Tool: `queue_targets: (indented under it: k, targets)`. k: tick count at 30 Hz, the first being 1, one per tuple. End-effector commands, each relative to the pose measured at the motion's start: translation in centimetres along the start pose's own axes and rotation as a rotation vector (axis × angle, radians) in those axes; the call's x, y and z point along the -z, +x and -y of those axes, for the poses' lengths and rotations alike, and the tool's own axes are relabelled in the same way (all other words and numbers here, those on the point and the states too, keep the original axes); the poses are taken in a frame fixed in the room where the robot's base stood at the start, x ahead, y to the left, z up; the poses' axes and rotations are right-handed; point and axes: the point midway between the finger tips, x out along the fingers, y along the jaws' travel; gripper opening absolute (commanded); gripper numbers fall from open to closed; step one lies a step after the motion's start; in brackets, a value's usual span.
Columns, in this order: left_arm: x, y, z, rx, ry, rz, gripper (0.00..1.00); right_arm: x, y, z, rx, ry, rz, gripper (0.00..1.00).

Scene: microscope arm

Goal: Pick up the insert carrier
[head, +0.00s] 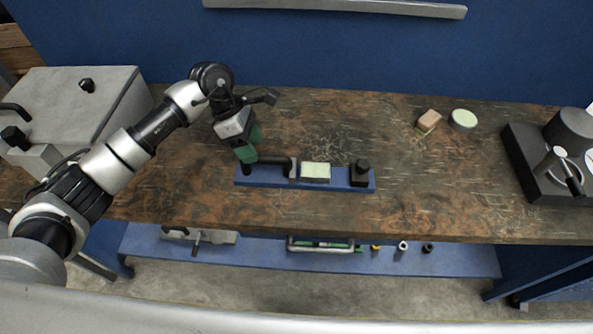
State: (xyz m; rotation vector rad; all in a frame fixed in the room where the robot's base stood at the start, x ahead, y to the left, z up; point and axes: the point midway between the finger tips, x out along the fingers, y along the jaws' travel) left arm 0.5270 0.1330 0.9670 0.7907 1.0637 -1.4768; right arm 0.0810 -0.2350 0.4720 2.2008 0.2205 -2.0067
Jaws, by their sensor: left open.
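A long blue base (268,182) lies on the worn brown workbench near its front edge. On it sit a dark bar at the left, a pale-green-topped block (315,171) in the middle and a black knobbed post (360,173) at the right. I cannot tell for sure which part is the insert carrier. My left gripper (247,155), with green fingers, is open and points down just above the left end of the base, by the dark bar. Whether it touches the bar is unclear. My right gripper is out of view.
A grey metal box (85,105) stands at the left. A small brown block (429,120) and a round pale-topped piece (463,119) lie at the back right. A black device (535,165) fills the right end. Loose parts rest on a blue shelf (265,257) below. The front right bench is clear.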

Motion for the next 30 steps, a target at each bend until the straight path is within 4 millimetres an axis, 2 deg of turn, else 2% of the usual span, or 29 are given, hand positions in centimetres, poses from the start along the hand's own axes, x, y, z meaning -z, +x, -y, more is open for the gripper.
queue_targets:
  k: [4, 9, 17, 28, 30]
  targets:
    - [-0.7, 2.0, 0.1, 0.007, -0.001, 0.001, 0.55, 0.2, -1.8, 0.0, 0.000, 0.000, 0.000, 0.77]
    - [-0.6, 4.1, -0.1, 0.003, 0.000, 0.001, 0.55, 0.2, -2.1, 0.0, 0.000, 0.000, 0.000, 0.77]
    - [-0.5, 4.5, -0.1, 0.001, 0.000, 0.001, 0.55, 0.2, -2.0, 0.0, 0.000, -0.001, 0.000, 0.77]
    - [-0.5, 4.5, -0.1, 0.001, 0.000, 0.001, 0.00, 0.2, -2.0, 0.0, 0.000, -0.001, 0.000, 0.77]
    - [-0.5, 4.5, -0.1, 0.000, 0.000, 0.001, 0.00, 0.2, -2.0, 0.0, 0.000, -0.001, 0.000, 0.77]
